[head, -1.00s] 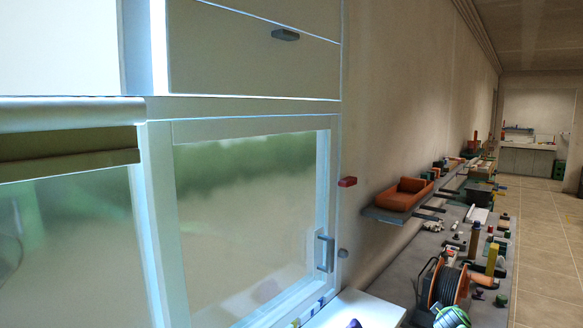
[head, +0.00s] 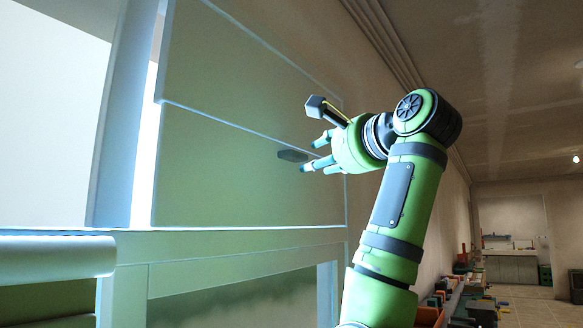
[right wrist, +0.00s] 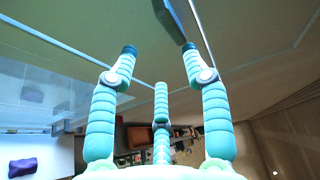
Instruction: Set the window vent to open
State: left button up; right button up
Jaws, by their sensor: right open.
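The window's upper part holds a pale flat vent panel (head: 225,185) with a small dark handle (head: 292,155) near its right end. I cannot tell if the panel is tilted out of its frame. My right gripper (head: 314,154) is open and empty, with its fingertips beside the handle at its right. In the right wrist view the handle (right wrist: 172,20) shows at the top, beyond the spread fingertips of the gripper (right wrist: 160,50). I cannot tell if a finger touches it. My left gripper is not in view.
Below the vent is a framed glass pane (head: 240,305). A light roller blind case (head: 55,257) sticks out at the lower left. The plain wall continues to the right, with a cluttered bench (head: 470,300) far below. The air around my right arm looks clear.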

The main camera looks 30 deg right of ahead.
aim_at(299, 157)
jog(key=shift+y, duration=0.3)
jog(key=w+p, duration=0.1)
jog(key=w+r+p, duration=0.1)
jog(key=w+p, duration=0.2)
jog(key=w, duration=0.1)
jog(key=shift+a+r, duration=0.35)
jog(key=shift+a, duration=0.05)
jog(key=shift+w+p, duration=0.3)
jog(key=shift+p, duration=0.05)
jog(key=shift+f, duration=0.1)
jog(key=shift+s, duration=0.1)
grip_shut()
